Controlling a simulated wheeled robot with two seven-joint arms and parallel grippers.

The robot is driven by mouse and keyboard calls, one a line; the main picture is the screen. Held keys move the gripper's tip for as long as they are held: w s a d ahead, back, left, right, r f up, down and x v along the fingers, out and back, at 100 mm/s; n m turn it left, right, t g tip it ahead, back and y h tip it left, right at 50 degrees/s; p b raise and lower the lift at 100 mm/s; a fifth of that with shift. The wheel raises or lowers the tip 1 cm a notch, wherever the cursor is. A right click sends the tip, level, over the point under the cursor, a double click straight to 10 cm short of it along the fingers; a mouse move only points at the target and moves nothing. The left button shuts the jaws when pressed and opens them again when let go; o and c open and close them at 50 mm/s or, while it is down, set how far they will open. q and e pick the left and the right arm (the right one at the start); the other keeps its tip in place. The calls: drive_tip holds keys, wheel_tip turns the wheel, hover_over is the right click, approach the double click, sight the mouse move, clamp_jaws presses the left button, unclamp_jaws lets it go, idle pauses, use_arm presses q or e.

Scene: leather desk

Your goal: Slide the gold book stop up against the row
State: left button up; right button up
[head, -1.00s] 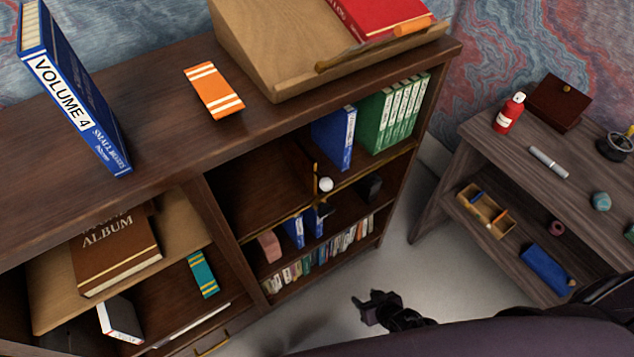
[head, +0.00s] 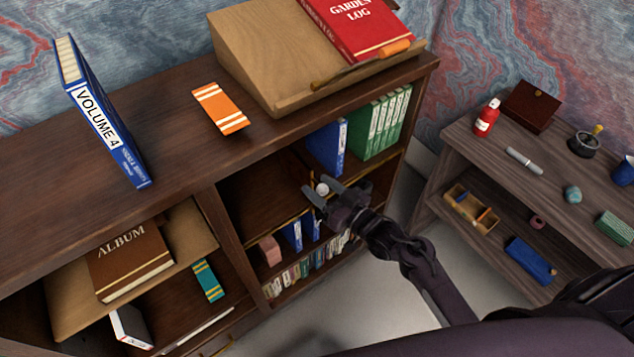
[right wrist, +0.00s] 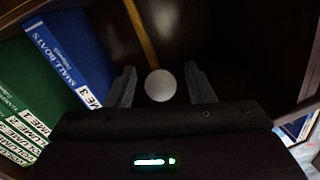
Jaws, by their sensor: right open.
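The gold book stop shows in the right wrist view as a thin gold strip (right wrist: 142,35) with a round white knob (right wrist: 159,85) at its near end. In the head view its knob (head: 322,189) shows at the upper shelf's front, while most of the stop is hidden or dark. My right gripper (head: 320,190) is open, its fingers on either side of the knob; in the wrist view a gap shows beside each finger. The row on the right of that shelf has a blue volume (head: 327,146) and several green volumes (head: 380,125). My left gripper is out of view.
Shelf room left of the stop is bare. On the cabinet top are a blue Volume 4 (head: 105,120), an orange book (head: 220,108) and a wooden stand (head: 245,60).

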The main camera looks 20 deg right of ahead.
drive_tip(key=shift+w+a, duration=0.35)
drive_tip(key=shift+w, duration=0.3)
clamp_jaws()
